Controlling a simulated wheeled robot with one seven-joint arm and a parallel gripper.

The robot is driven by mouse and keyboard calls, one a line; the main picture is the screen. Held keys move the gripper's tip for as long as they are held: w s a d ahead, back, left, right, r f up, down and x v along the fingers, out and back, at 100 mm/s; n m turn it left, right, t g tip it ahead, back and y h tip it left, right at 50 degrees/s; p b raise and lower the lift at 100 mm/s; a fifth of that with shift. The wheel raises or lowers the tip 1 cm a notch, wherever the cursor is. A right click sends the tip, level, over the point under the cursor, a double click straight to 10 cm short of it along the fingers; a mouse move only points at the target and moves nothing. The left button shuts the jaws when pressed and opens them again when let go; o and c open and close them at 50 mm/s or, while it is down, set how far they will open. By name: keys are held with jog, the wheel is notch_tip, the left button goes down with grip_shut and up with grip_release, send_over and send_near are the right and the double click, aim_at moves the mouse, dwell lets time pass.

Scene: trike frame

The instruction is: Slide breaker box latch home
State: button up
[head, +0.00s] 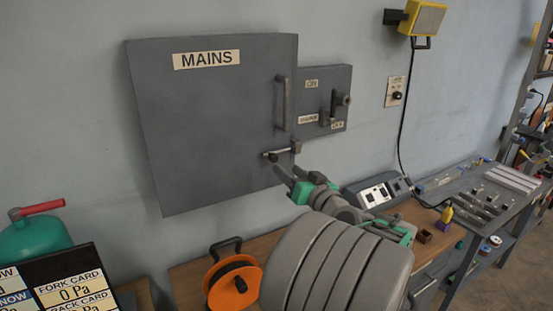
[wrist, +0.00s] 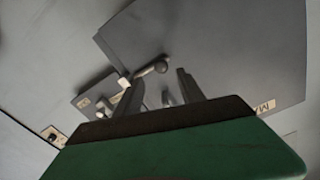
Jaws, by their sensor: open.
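The grey breaker box (head: 215,110), labelled MAINS, hangs on the wall with its door closed against the frame as far as I can tell. Its latch (head: 282,152) is a small bolt with a dark knob near the lower right edge of the door. My gripper (head: 288,178) is open and empty, just below the latch. In the wrist view the latch (wrist: 145,74) with its round knob lies just beyond the open fingers (wrist: 160,92). The fingers appear apart from it.
A vertical door handle (head: 281,103) is above the latch. A smaller switch box (head: 325,85) with a lever adjoins on the right. Below are a wooden bench (head: 190,278), an orange cable reel (head: 233,285) and a grey console (head: 378,190). A yellow lamp (head: 423,18) hangs upper right.

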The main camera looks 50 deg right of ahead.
aim_at(275, 160)
jog(key=p+x, duration=0.2)
jog(key=x, duration=0.5)
jog(key=shift+a+r+p, duration=0.1)
jog(key=shift+p, duration=0.25)
jog(key=shift+w, duration=0.3)
jog(key=shift+c, duration=0.3)
grip_shut()
